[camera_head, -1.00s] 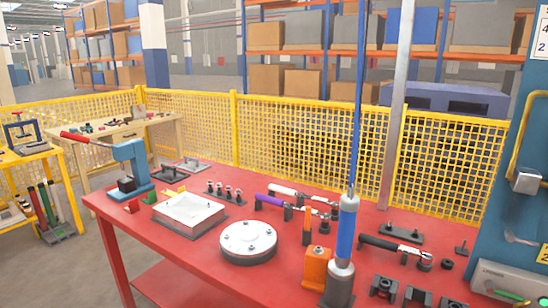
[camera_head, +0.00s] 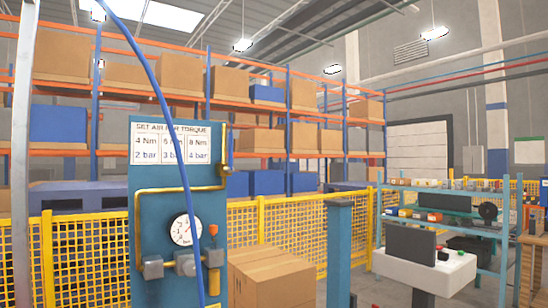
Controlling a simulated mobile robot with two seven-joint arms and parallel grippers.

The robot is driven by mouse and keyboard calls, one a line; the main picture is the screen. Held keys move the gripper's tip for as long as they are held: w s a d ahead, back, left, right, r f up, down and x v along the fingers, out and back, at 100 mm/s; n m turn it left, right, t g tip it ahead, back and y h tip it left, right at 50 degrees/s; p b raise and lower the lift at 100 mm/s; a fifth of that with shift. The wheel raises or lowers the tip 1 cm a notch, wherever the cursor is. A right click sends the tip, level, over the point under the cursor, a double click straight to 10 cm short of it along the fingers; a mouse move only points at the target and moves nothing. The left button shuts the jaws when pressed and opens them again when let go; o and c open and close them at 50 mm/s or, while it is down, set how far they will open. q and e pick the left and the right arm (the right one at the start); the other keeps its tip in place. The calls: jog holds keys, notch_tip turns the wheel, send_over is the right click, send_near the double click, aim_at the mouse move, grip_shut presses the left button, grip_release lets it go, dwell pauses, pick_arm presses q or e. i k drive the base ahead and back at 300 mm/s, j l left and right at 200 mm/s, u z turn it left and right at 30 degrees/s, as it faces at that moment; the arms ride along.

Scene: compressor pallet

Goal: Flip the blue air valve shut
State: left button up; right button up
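A teal air panel (camera_head: 150,185) stands at the centre left in the head view. It carries a round white gauge (camera_head: 185,229), a grey regulator block (camera_head: 186,262) below it, and a grey fitting (camera_head: 152,266) at the left. A yellow pipe (camera_head: 180,190) runs around them to a brass-coloured fitting (camera_head: 222,171) at the upper right edge. An orange upright part (camera_head: 214,258) with a red-orange top sits right of the gauge. I cannot make out a clearly blue valve handle. Neither of my grippers is in view.
A blue hose (camera_head: 160,95) hangs across the panel front. A sign (camera_head: 172,145) on the panel lists torque and bar values. A cardboard box (camera_head: 270,275) and a teal post (camera_head: 340,250) stand to the right. Yellow mesh fencing (camera_head: 285,228) runs behind.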

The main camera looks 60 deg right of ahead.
aim_at(229, 169)
jog(key=z, duration=1.4)
jog(key=i+l+z, duration=0.15)
jog(key=l, duration=0.25)
jog(key=i+l+z, duration=0.15)
jog(key=l, duration=0.25)
